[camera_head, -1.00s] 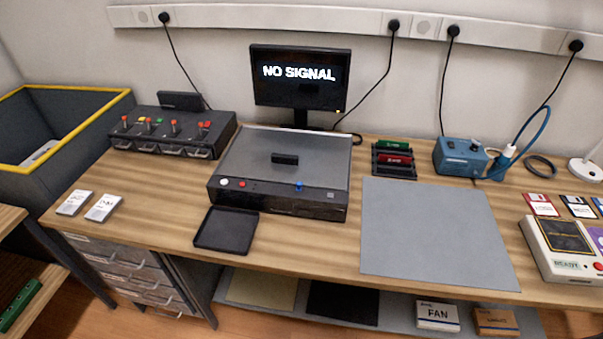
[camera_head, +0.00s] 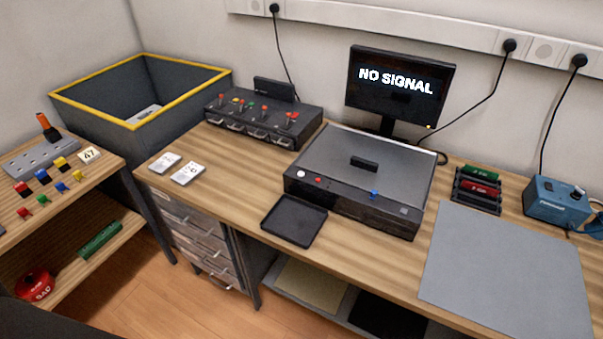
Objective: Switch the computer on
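The computer (camera_head: 360,172) is a flat dark case with a grey lid and a black handle on top. It lies closed on the wooden bench. Its front face carries a white round button (camera_head: 301,174), a red button (camera_head: 318,180) and a blue part (camera_head: 374,194). The monitor (camera_head: 400,85) behind it reads "NO SIGNAL", with a small orange light at its lower right. Neither of my grippers shows in the view.
A black tray (camera_head: 293,221) lies before the computer, and a grey mat (camera_head: 505,270) to its right. A yellow-rimmed bin (camera_head: 140,95) and a shelf with plugs (camera_head: 60,185) are at far left.

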